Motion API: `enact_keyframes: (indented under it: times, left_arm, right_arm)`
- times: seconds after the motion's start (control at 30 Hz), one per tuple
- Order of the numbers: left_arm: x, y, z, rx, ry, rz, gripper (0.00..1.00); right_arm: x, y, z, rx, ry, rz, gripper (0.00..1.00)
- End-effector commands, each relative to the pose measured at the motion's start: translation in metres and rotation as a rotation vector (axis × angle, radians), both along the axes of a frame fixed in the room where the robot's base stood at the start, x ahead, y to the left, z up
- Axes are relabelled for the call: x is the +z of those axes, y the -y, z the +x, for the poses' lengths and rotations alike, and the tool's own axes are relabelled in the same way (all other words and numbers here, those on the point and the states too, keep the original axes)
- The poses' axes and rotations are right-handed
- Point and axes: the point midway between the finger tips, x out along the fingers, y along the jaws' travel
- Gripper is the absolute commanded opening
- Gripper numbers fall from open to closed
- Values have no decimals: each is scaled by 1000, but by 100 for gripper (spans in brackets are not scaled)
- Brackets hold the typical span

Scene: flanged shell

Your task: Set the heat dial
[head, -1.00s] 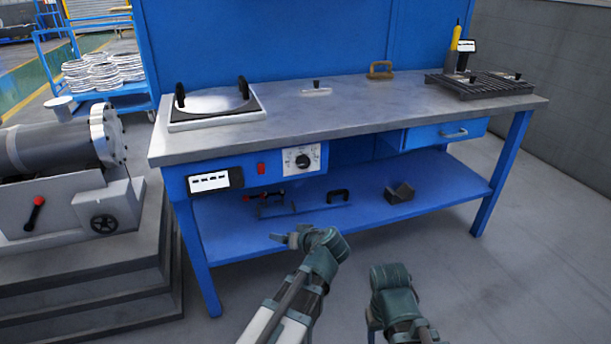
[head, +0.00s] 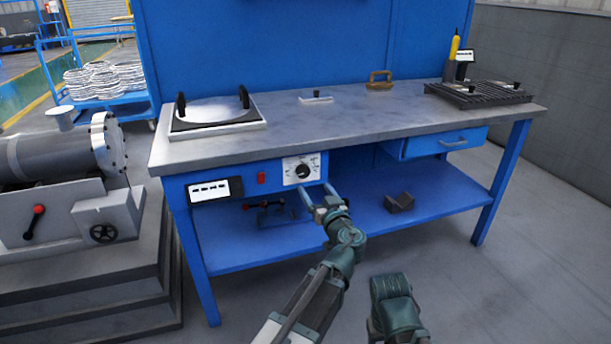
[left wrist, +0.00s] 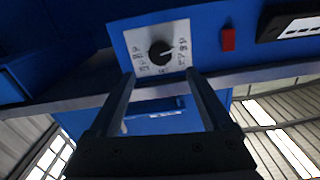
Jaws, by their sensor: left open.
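The heat dial is a black knob (head: 303,171) on a white marked plate (head: 290,172), set in the blue front panel under the bench top. In the left wrist view the knob (left wrist: 161,53) shows ahead of my fingers, with a light pointer line on it. My left gripper (head: 317,190) is open and empty, just below and in front of the plate. In the left wrist view its two fingers (left wrist: 160,75) stand apart, below the knob and clear of it. The right gripper cannot be made out; only part of my right arm shows at the bottom.
A red switch (head: 262,178) and a display (head: 215,189) sit left of the dial. The bench top (head: 350,112) overhangs the panel. A blue drawer (head: 444,140) is at the right. The lower shelf (head: 345,215) holds a dark block (head: 399,202).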

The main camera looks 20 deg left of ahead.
Motion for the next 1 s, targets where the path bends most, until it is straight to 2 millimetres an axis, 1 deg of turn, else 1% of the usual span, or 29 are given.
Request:
enact_keyframes:
  times: [0.03,0.1,0.3,0.4,0.6,0.93,0.97,1.0]
  left_arm:
    - [0,-7,13,4,-1,0,83]
    - [0,-15,25,3,-1,0,83]
    - [0,-36,55,3,-1,0,83]
    - [0,-43,65,2,-1,0,83]
    - [0,-51,76,1,-1,-1,83]
    - [0,-53,77,0,-1,-1,83]
    - [0,-53,77,0,-1,-1,81]
    - [0,-53,77,0,-1,-1,74]
  right_arm:
    - [0,0,0,0,0,0,59]
    - [0,0,0,0,0,0,59]
    - [0,0,0,0,0,0,59]
    - [0,0,0,0,0,0,59]
    - [0,0,0,0,0,0,59]
    - [0,0,0,0,0,0,59]
    - [0,0,0,0,0,0,59]
    - [0,0,0,0,0,0,59]
